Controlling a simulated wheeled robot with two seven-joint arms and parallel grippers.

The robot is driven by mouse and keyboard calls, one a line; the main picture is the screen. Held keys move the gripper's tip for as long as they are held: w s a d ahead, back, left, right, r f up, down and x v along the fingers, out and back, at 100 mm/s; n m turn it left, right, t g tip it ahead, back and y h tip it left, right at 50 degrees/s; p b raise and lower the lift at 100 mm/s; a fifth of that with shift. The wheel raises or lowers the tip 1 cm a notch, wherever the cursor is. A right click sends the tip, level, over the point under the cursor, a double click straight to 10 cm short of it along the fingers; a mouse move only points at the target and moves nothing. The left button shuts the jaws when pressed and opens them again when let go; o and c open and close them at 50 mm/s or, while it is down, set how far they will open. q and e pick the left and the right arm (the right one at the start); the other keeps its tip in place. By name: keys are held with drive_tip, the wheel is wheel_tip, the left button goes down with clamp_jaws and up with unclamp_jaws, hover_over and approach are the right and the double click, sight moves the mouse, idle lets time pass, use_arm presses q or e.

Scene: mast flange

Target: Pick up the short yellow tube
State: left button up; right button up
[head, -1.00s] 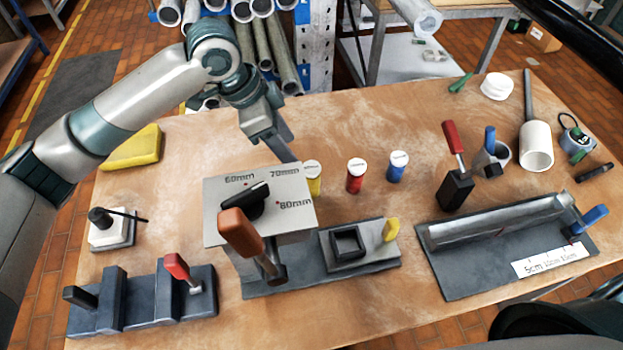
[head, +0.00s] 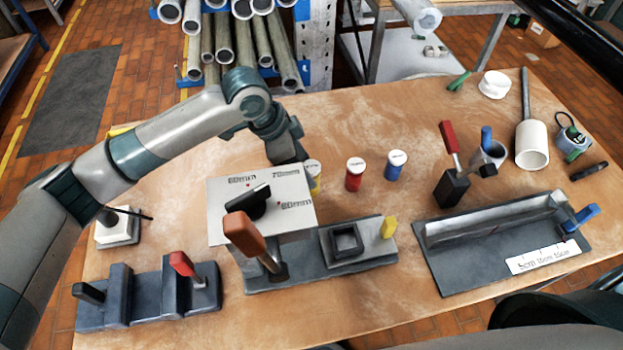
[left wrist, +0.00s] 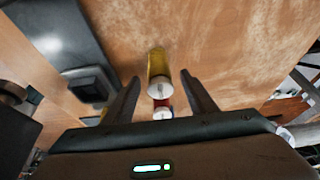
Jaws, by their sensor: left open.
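The short yellow tube (head: 315,186) stands upright with a white cap. In the head view it is partly hidden behind the grey gauge block (head: 262,186) and my left gripper (head: 297,158). In the left wrist view the yellow tube (left wrist: 157,63) shows between the two open fingers (left wrist: 157,93), with a gap on either side. My left gripper is open and empty, close to the tube. My right gripper is not in view.
A red tube (head: 354,179) and a blue tube (head: 395,171) stand just right of the yellow one. The grey block with its orange handle (head: 243,236) stands close on the near side. Bare wooden tabletop (head: 370,120) lies behind the tubes.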

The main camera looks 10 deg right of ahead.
sight(313, 193)
use_arm(q)
drive_tip(key=p+x, duration=0.2)
drive_tip(key=x, duration=0.1)
drive_tip(key=shift+s+d+f, duration=0.1)
drive_tip(key=shift+d+f, duration=0.05)
drive_tip(key=shift+f, duration=0.2)
drive_tip(key=shift+d+f, duration=0.2)
drive_tip(key=shift+f, duration=0.35)
drive_tip(key=c, duration=1.2)
